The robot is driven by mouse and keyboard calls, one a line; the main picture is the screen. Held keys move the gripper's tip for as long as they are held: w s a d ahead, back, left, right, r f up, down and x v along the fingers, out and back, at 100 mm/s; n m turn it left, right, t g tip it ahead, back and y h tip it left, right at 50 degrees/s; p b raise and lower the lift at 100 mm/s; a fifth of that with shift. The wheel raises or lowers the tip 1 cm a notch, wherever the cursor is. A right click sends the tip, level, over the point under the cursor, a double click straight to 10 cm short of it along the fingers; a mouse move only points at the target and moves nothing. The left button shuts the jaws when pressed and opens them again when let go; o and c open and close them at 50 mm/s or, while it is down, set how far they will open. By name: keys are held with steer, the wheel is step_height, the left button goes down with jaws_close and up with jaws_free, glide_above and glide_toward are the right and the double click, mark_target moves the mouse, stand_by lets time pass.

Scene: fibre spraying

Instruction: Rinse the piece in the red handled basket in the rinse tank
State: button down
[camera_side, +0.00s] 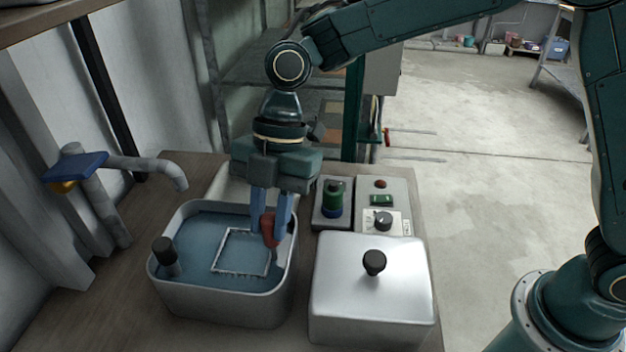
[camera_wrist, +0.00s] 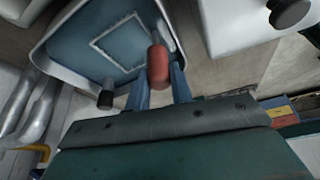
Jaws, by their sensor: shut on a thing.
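My gripper (camera_side: 271,215) is shut on the red handle (camera_side: 268,229) of a basket, at the right side of the rinse tank (camera_side: 222,308). The basket's pale square rim (camera_side: 240,273) shows at the water surface inside the tank. In the wrist view the red handle (camera_wrist: 157,66) sits between my blue fingers (camera_wrist: 158,88), and the basket rim (camera_wrist: 118,66) lies over the blue water (camera_wrist: 80,48). I cannot make out a piece inside the basket. The rest of the basket is under the water or hidden.
A black-handled item (camera_side: 166,257) stands at the tank's left wall. A lidded metal box (camera_side: 370,290) is right of the tank. Behind it are a control box (camera_side: 383,221) and a green cylinder (camera_side: 333,197). A tap (camera_side: 150,165) reaches toward the tank from the left.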

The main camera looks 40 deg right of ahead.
steer(key=shift+f, duration=0.7)
steer(key=shift+r, duration=0.15)
steer(key=shift+r, duration=1)
steer(key=shift+f, duration=0.2)
steer(key=shift+f, duration=0.95)
steer(key=shift+r, duration=0.1)
step_height(320, 180, up, 12)
stand_by(0.7)
steer(key=shift+w+d, duration=0.1)
stand_by(0.5)
